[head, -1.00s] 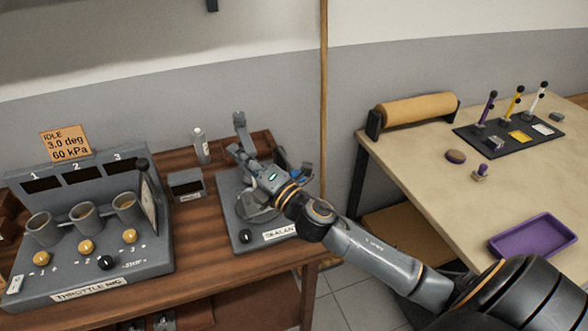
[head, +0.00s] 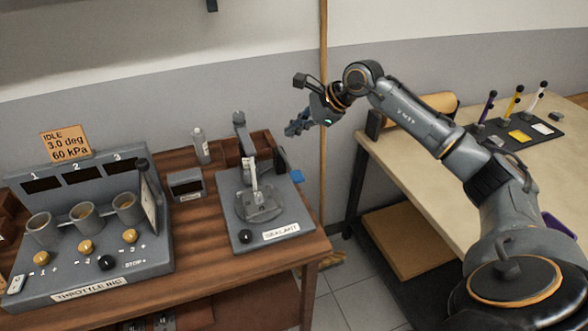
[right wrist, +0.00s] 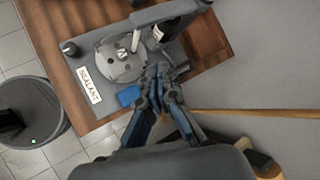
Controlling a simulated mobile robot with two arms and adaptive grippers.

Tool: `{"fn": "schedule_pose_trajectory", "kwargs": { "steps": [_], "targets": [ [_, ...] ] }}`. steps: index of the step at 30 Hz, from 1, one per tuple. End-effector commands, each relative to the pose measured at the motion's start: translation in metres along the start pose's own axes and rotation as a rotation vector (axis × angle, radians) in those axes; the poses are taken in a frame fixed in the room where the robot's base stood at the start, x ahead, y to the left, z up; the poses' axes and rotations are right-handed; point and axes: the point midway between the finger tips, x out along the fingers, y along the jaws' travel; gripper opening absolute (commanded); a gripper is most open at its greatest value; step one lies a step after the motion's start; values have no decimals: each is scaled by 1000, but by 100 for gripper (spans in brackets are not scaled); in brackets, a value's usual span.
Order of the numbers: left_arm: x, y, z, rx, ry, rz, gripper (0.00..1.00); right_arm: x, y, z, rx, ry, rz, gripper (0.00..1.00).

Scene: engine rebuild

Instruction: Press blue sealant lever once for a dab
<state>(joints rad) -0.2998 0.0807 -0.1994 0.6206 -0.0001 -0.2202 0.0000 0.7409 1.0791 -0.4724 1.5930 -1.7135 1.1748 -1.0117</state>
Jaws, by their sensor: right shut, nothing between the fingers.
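The sealant stand (head: 228,195) is a grey base with a "SEALANT" label on the wooden bench. Its blue lever (head: 294,176) sticks out at the right side; it also shows in the right wrist view (right wrist: 130,95). A pale nozzle (head: 251,172) points down over a grey round part (head: 260,207) on the base. My right gripper (head: 291,130) is shut and empty, raised above and behind the lever, apart from it in the head view. In the right wrist view the closed fingertips (right wrist: 160,75) appear just right of the lever. My left gripper is not in view.
The throttle rig (head: 90,245) stands at the left of the bench. A small grey box (head: 186,186) and a white bottle (head: 201,146) are near the stand. A thin upright wooden pole (head: 324,60) is close to my gripper. A second table (head: 410,185) is at right.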

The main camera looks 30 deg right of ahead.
Motion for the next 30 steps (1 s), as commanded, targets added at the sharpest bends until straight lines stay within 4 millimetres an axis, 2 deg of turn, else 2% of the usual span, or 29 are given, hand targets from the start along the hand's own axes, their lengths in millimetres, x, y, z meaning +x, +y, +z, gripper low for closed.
{"fn": "schedule_pose_trajectory", "kwargs": {
  "steps": [17, 30],
  "targets": [
    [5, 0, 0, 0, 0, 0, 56, 4, 3, -6, -3, 11, 2, 0],
    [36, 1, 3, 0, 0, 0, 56, 42, 31, -35, -2, 10, 3, 0]
  ]
}}
